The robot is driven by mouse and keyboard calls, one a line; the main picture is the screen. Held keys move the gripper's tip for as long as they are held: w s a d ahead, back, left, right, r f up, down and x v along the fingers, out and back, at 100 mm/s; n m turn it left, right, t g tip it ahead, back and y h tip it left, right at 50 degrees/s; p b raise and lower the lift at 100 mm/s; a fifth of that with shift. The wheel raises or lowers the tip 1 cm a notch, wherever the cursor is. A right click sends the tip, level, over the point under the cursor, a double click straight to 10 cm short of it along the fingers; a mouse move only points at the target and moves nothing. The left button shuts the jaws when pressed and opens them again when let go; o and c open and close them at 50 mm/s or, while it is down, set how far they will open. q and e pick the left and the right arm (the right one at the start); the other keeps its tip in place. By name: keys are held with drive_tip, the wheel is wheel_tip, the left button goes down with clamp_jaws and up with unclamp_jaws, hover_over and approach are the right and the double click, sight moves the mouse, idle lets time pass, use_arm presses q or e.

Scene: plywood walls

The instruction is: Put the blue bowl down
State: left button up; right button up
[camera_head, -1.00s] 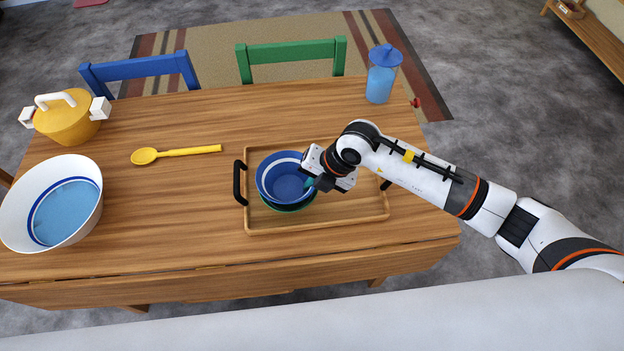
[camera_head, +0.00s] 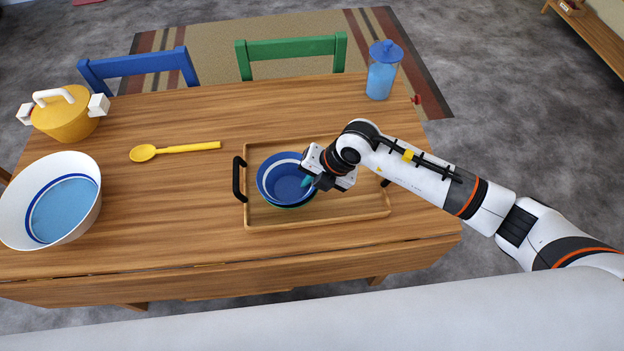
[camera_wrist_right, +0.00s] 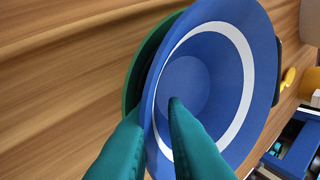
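The blue bowl (camera_head: 284,184) has a white band inside and sits nested in or just over a green bowl (camera_head: 290,206) on a wooden tray (camera_head: 345,215). My right gripper (camera_head: 313,180) is at the blue bowl's right rim. In the right wrist view, its teal fingers (camera_wrist_right: 152,120) straddle the wall of the blue bowl (camera_wrist_right: 215,85), one inside and one outside, and appear shut on it. The green bowl (camera_wrist_right: 136,78) shows as a thin edge beside it. Whether the bowls touch is hidden. My left gripper is not in view.
A large white bowl (camera_head: 85,215), a yellow pot (camera_head: 65,117) and a yellow spoon (camera_head: 175,150) are on the left of the table (camera_head: 200,230). A blue-lidded jar (camera_head: 381,75) stands at the far right. The tray has a black handle (camera_head: 239,179) on its left.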

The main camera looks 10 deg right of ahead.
drive_tip(key=shift+r, duration=0.15)
drive_tip(key=v, duration=1.3)
drive_tip(key=shift+b, duration=0.45)
drive_tip(key=shift+a, duration=0.15)
